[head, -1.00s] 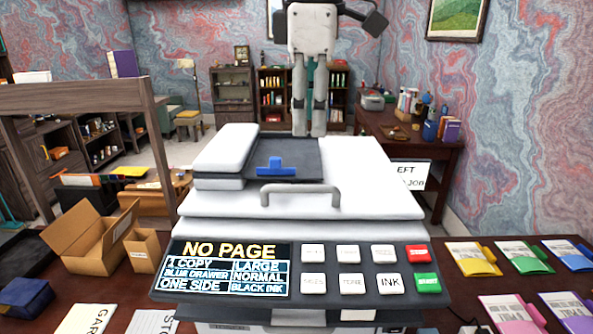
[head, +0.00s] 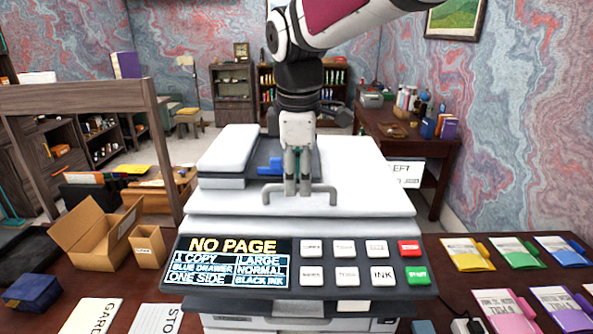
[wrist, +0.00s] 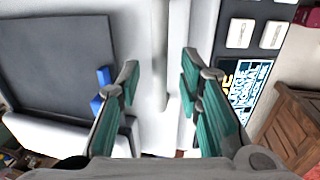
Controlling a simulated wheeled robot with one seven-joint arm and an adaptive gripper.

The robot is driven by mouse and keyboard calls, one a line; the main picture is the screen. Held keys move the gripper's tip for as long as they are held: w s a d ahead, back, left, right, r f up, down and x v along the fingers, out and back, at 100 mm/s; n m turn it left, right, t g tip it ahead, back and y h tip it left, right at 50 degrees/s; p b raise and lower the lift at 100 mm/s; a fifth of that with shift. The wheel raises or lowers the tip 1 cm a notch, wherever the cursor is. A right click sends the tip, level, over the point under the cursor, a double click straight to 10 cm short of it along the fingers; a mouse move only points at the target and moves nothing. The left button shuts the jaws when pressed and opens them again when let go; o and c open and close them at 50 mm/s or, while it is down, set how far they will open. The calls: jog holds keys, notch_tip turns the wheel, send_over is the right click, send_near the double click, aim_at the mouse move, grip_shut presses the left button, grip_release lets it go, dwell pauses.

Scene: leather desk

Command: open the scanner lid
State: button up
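The scanner (head: 370,200) stands in the middle of the desk with its white lid (head: 235,203) down. A grey bar handle (head: 328,190) runs along the lid's front edge. My gripper (head: 298,188) points down just above or at the handle and hides its middle part in the head view. In the wrist view, my gripper's fingers (wrist: 160,95) are apart, with the handle (wrist: 163,60) showing between and beyond them. I cannot tell whether a finger touches it. A blue slider (head: 270,166) sits on the dark feeder tray on top of the lid.
The control panel (head: 345,265) with buttons and a lit screen reading NO PAGE is at the scanner's front. Open cardboard boxes (head: 95,240) stand at left. Coloured folders (head: 465,255) lie at right. A wooden frame (head: 80,97) rises at left.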

jog(key=shift+w+f, duration=0.1)
jog(key=shift+f, duration=0.45)
grip_shut()
jog(key=shift+w+r, duration=0.1)
